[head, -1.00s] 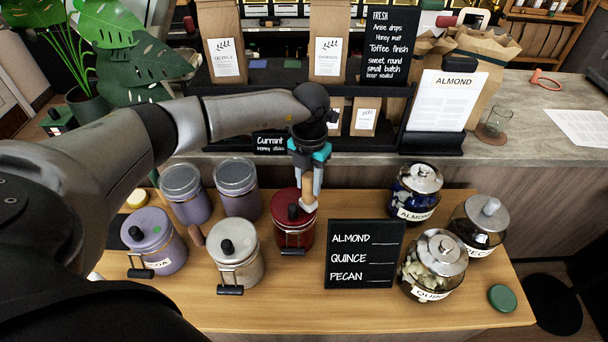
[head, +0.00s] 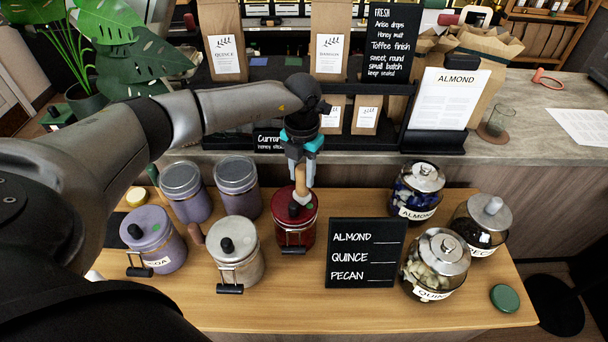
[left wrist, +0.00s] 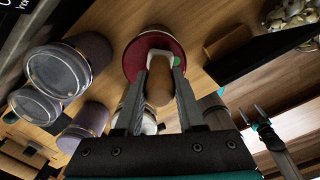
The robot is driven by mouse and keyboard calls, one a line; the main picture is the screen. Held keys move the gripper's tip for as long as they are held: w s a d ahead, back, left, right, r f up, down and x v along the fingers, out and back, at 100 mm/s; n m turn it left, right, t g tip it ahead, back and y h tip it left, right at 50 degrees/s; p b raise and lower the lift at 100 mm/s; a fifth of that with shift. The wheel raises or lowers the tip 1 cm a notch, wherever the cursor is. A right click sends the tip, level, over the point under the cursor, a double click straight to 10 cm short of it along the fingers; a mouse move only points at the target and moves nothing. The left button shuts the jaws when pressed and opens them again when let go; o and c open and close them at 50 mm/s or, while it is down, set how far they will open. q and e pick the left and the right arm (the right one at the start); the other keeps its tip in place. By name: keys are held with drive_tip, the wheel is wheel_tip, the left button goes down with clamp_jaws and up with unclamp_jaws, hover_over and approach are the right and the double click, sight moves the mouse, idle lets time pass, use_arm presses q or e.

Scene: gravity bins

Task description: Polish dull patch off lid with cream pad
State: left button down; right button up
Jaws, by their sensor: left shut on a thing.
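My left gripper (head: 301,184) is shut on the wooden handle of the cream pad (head: 301,198). The handle points down, with the pale pad at its lower end against the lid of the red canister (head: 292,230), beside the lid's black knob. In the left wrist view the brown handle (left wrist: 159,82) stands between the two fingers over the red lid (left wrist: 134,62). The gripper and pad hide part of the lid, and I cannot make out a dull patch clearly. My right gripper (left wrist: 251,112) appears at the right of the left wrist view, small, its fingers apart.
Purple canisters (head: 172,250) and a cream canister (head: 250,262) stand left of the red one. A chalkboard (head: 366,253) and glass jars (head: 437,262) stand to the right. A shelf rack with bags is behind. The wooden front strip is clear.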

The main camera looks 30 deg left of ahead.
use_arm(q)
drive_tip(key=shift+d, duration=0.1)
drive_tip(key=shift+s+d+p, duration=0.2)
drive_tip(key=shift+d+p, duration=0.15)
drive_tip(key=shift+d, duration=0.4)
drive_tip(key=shift+s+d+f, duration=0.15)
drive_tip(key=shift+d, duration=0.25)
drive_tip(key=shift+r+p, duration=0.75)
drive_tip(key=shift+r, duration=0.1)
drive_tip(key=shift+r, duration=0.1)
wheel_tip(320, 180, up, 5)
drive_tip(key=p, duration=0.4)
